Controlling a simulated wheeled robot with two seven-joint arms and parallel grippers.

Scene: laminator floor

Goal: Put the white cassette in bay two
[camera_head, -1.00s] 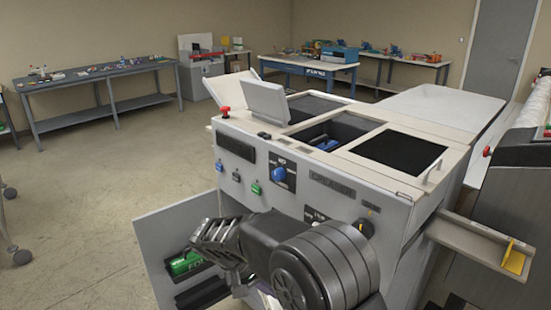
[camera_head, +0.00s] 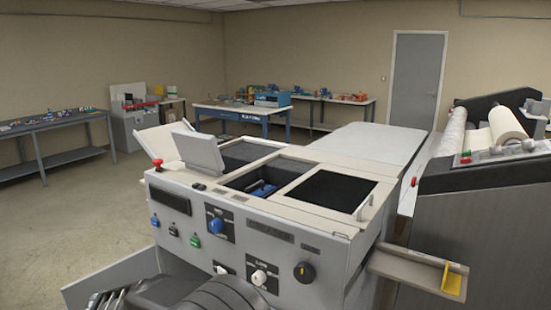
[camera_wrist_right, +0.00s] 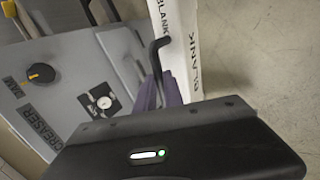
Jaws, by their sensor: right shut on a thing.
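A white case marked BLANK (camera_wrist_right: 178,50), which I take for the white cassette, shows upright in the right wrist view, with a bent black handle beside it. My right gripper (camera_wrist_right: 155,92) is shut on it; the fingertips are mostly hidden behind the black housing. In the head view my right arm is at the bottom edge, and the cassette is out of sight. The grey machine (camera_head: 320,245) has an opening (camera_head: 252,183) with a blue thing inside and a dark opening (camera_head: 325,191) to its right. I cannot read any bay number. My left gripper is not in view.
A tilted grey panel (camera_head: 197,148) stands by the openings. The machine's front has a blue knob (camera_head: 216,225) and a black knob (camera_head: 304,272). A side chute with a yellow tab (camera_head: 452,280) juts right. A roll machine (camera_head: 490,210) stands right. Floor at left is clear.

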